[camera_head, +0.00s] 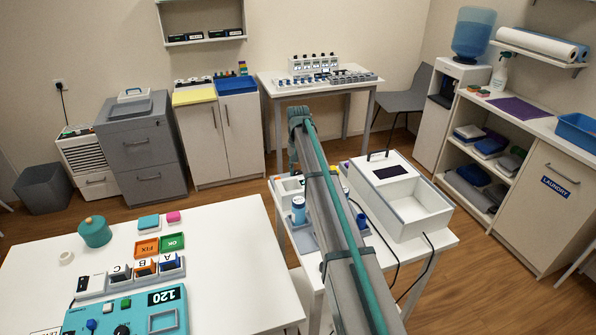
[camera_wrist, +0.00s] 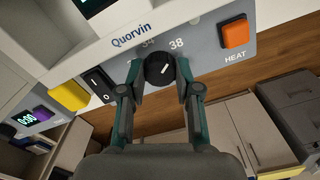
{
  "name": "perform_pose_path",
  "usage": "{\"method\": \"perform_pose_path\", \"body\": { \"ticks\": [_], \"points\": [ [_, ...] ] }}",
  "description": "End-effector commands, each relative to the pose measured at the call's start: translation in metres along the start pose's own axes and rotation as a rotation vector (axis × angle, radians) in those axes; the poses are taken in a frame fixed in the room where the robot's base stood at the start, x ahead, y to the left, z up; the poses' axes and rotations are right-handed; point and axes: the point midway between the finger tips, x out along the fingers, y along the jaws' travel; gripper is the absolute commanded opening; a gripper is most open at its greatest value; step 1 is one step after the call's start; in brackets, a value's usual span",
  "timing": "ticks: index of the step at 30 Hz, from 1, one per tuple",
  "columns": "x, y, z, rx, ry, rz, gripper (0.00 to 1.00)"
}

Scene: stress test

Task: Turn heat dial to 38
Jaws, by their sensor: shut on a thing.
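In the wrist view, a round black heat dial (camera_wrist: 157,70) sits on the grey front panel (camera_wrist: 208,52) of a white machine marked "Quorvin". The numerals 34 and 38 stand by the dial; another to the left is partly hidden. A short white mark shows on the dial's face, right of centre; its exact setting is hard to read. My gripper (camera_wrist: 158,76) has one finger on each side of the dial and is shut on it. In the head view my arm rises past the middle table, and my gripper is hidden.
An orange button (camera_wrist: 235,33) above the word HEAT is to the dial's right. A black rocker switch (camera_wrist: 99,84) and a yellow button (camera_wrist: 68,95) are to its left. In the head view, a white machine (camera_head: 411,208) with cables stands beside my arm.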

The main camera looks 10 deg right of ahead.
Motion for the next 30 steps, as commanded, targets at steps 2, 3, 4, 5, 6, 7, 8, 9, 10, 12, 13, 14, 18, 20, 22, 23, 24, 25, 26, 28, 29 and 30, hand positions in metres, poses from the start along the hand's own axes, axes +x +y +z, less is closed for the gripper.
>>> {"method": "perform_pose_path", "body": {
  "ticks": [2,3,4,5,6,7,8,9,10,12,13,14,18,20,22,23,24,25,26,28,29,30],
  "points": [
    [-0.0004,0.0000,-0.0003,0.039,0.001,0.000,0.00],
    [-0.0005,0.0000,-0.0003,0.057,0.001,0.000,0.00],
    [-0.0005,0.0000,-0.0003,0.069,0.001,0.000,0.00],
    [-0.0005,0.0000,-0.0004,0.080,0.001,0.000,0.00],
    [-0.0005,0.0000,-0.0004,0.091,0.001,0.000,0.00],
    [-0.0005,0.0000,-0.0003,0.100,0.001,0.000,0.00],
    [-0.0005,0.0000,-0.0004,0.107,0.001,0.000,0.00],
    [-0.0005,0.0000,-0.0003,0.115,0.001,0.000,0.00],
    [-0.0006,0.0000,-0.0004,0.119,0.001,0.000,0.00],
    [-0.0006,0.0000,-0.0003,0.128,0.001,0.000,0.00],
    [-0.0006,0.0000,-0.0004,0.130,0.001,0.000,0.00],
    [-0.0006,0.0000,-0.0004,0.132,0.001,0.000,0.00],
    [-0.0006,0.0000,-0.0003,0.135,0.001,0.000,0.00],
    [-0.0006,0.0000,-0.0003,0.135,0.001,0.000,0.00],
    [-0.0006,0.0000,-0.0004,0.134,0.001,0.000,0.00],
    [-0.0006,0.0000,-0.0004,0.134,0.001,0.000,0.00],
    [-0.0006,0.0000,-0.0004,0.134,0.001,0.000,0.00],
    [-0.0006,0.0000,-0.0004,0.134,0.001,0.000,0.36],
    [-0.0005,0.0000,-0.0004,0.134,0.001,0.000,0.41],
    [-0.0005,0.0000,-0.0004,0.133,0.001,0.000,0.43],
    [-0.0004,0.0000,-0.0003,0.133,0.001,0.000,0.43],
    [-0.0004,0.0000,-0.0003,0.133,0.001,0.000,0.43]
  ]
}}
